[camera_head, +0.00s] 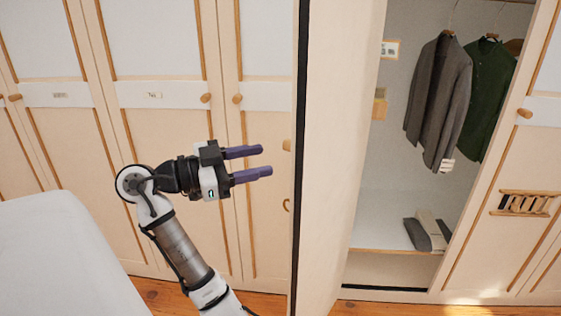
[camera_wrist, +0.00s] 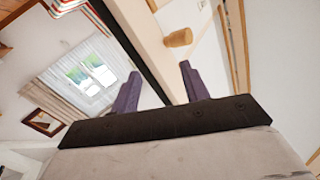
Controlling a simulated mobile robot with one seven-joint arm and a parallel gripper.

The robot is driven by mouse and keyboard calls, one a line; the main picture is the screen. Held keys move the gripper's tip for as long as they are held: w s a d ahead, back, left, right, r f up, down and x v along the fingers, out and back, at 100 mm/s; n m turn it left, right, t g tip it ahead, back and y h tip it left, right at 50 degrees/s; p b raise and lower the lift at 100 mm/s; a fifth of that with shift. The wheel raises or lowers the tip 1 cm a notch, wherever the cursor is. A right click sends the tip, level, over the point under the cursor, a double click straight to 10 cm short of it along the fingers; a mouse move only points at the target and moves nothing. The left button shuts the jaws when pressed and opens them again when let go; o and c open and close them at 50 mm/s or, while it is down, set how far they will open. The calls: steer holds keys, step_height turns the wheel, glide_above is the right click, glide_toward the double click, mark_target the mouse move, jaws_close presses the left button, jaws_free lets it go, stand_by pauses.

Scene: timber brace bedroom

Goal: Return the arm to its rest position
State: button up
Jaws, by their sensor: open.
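My arm reaches up from the bottom of the head view in front of the closed wardrobe doors. My gripper (camera_head: 268,160) has two purple fingers, points right toward the open wardrobe door (camera_head: 335,150), and is open with nothing between its fingers. In the wrist view my gripper (camera_wrist: 160,85) shows its two fingers apart. A round wooden knob (camera_wrist: 178,38) on a pale door stands beyond the right finger there. In the head view a knob (camera_head: 287,146) lies just past the fingertips. I cannot tell whether the fingertips touch the door.
The wardrobe compartment (camera_head: 385,185) is open and holds a grey jacket (camera_head: 440,95), a green garment (camera_head: 488,95) and folded items on its floor (camera_head: 425,232). A white bed-like surface (camera_head: 65,260) fills the lower left. A window (camera_wrist: 88,78) shows in the wrist view.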

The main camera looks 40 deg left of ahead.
steer(key=shift+v, duration=1.05)
steer(key=shift+d, duration=0.1)
